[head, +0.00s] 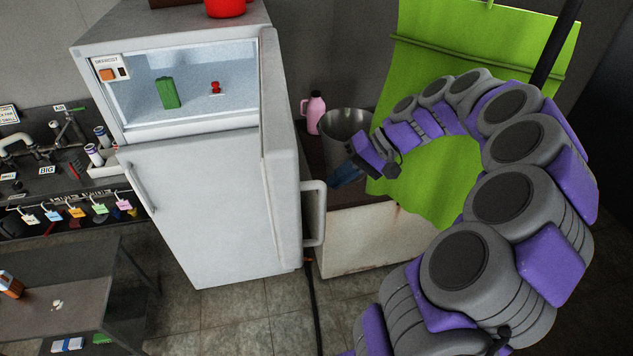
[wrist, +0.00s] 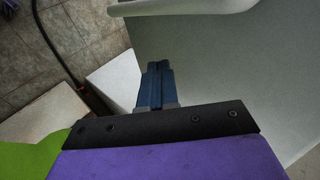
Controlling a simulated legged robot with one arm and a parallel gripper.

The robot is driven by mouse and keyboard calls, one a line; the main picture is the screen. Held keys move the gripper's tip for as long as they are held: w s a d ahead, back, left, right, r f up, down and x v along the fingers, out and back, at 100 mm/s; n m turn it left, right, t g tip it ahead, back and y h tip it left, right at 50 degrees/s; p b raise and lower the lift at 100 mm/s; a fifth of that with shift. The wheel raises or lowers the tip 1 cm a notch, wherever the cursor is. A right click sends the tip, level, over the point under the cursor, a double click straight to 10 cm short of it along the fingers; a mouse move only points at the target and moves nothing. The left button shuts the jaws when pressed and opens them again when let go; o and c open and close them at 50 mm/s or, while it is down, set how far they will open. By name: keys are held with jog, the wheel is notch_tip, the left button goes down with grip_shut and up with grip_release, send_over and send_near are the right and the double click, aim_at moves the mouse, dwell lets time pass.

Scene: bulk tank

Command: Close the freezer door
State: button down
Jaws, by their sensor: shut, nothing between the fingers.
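The white fridge's upper freezer compartment (head: 190,88) is open in the head view, with a green box (head: 167,92) and a small red item (head: 216,88) inside. The freezer door (head: 282,160) is swung out towards me at the right side, seen nearly edge-on. Its handle (head: 317,213) is on the door's right-hand face. My gripper (head: 335,182) is shut and empty, to the right of the door near the handle. In the wrist view, the blue fingers (wrist: 157,70) are together beside the pale door panel (wrist: 225,65), with the handle (wrist: 180,7) at the top. Contact cannot be told.
A pink bottle (head: 313,112) and a metal pot (head: 347,128) stand behind my gripper. A bench (head: 60,260) is at lower left. Tiled floor (head: 240,320) is open in front.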

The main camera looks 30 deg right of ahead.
jog(key=x, duration=0.9)
